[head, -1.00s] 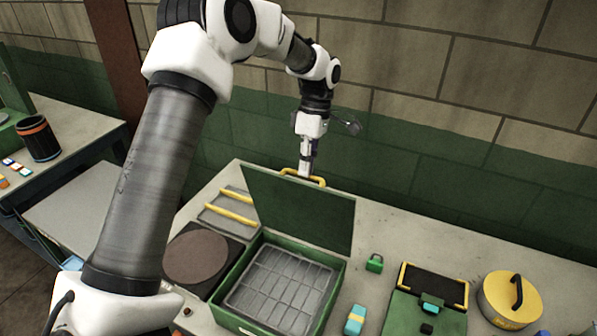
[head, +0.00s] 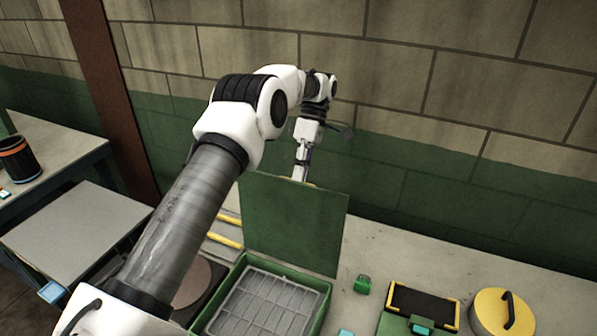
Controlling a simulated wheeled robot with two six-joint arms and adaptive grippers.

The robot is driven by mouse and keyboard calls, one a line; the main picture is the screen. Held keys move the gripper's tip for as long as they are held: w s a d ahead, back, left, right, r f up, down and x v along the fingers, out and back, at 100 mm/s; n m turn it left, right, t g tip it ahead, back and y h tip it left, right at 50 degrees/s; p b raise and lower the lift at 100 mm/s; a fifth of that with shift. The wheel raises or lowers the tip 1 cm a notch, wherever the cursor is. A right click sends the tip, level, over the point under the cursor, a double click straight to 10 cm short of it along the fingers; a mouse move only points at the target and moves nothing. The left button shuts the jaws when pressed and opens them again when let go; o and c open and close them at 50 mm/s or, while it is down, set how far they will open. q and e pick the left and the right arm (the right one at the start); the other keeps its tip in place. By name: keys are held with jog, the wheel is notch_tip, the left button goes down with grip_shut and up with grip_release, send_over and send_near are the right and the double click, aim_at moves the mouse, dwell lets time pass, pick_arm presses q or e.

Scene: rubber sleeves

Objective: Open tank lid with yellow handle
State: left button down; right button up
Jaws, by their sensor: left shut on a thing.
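A green tank (head: 318,306) stands on the bench with its green lid (head: 296,226) raised on the far side, close to upright. A grey grid rack (head: 265,308) shows inside the tank. The lid's yellow handle (head: 311,184) is at the lid's far top edge and is mostly hidden behind the lid. My left gripper (head: 301,174) reaches down behind the top edge of the lid and is shut on the yellow handle; its fingertips are partly hidden. My right gripper is not in view.
To the right stand a small green block (head: 362,285), a green case with a yellow-framed dark pad (head: 421,302) and a round yellow lid (head: 497,312) with a black handle. Yellow bars (head: 226,240) lie left of the tank. A brick wall is close behind.

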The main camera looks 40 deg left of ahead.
pick_arm(q)
jog(key=c, duration=1.2)
grip_release()
jog(key=shift+s+d+f, duration=0.1)
jog(key=shift+d+f, duration=0.05)
jog(key=shift+f, duration=0.5)
jog(key=shift+s+d+f, duration=0.1)
jog(key=shift+f, duration=0.5)
jog(key=r, duration=1)
jog(key=shift+w+a+r, duration=0.15)
jog(key=shift+w, duration=0.2)
jog(key=shift+w, duration=0.15)
